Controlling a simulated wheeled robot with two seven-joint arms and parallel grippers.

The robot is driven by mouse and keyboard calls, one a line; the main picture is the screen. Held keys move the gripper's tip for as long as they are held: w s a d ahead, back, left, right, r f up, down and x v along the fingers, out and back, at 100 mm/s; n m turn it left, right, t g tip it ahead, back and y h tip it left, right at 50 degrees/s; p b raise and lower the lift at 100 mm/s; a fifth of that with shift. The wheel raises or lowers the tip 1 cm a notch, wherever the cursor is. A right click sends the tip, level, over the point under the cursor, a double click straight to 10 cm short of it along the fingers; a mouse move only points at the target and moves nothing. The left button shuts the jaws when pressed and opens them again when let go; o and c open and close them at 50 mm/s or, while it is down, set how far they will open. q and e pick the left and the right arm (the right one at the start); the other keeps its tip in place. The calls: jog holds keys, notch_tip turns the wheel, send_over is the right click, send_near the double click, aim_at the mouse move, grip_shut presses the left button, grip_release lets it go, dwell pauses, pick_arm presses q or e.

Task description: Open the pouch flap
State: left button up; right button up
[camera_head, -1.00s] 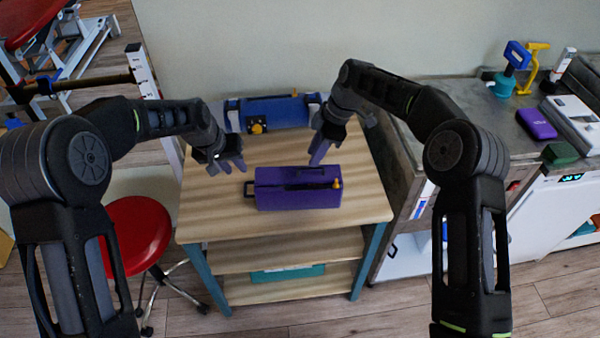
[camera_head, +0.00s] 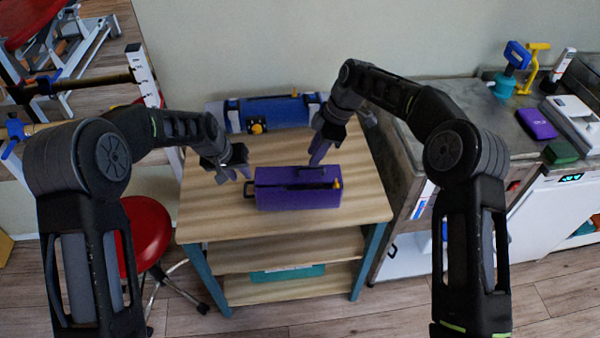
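The purple pouch (camera_head: 300,199) lies on the wooden table, long side facing me. A dark strip runs along its top, a black loop sticks out at its left end, and a small yellow piece sits at its right end. I cannot make out a raised flap; the top looks closed. My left gripper (camera_head: 235,174) is open and empty, just above and left of the pouch's left end. My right gripper (camera_head: 318,158) hangs above the pouch's back edge, fingers pointing down; its finger gap is not clear from this angle.
A blue case (camera_head: 272,112) with a yellow knob stands at the table's back. The wooden table (camera_head: 230,225) is bare in front of the pouch. A red stool (camera_head: 146,232) is at left. A counter at right holds a purple box (camera_head: 537,124) and other items.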

pick_arm(q)
jog(key=shift+f, duration=3.45)
jog(key=shift+c, duration=0.5)
grip_shut()
pick_arm(e)
jog(key=shift+f, duration=0.15)
pick_arm(q)
jog(key=shift+f, duration=0.1)
pick_arm(e)
jog(key=shift+f, duration=2.2)
pick_arm(q)
jog(key=shift+s, duration=0.1)
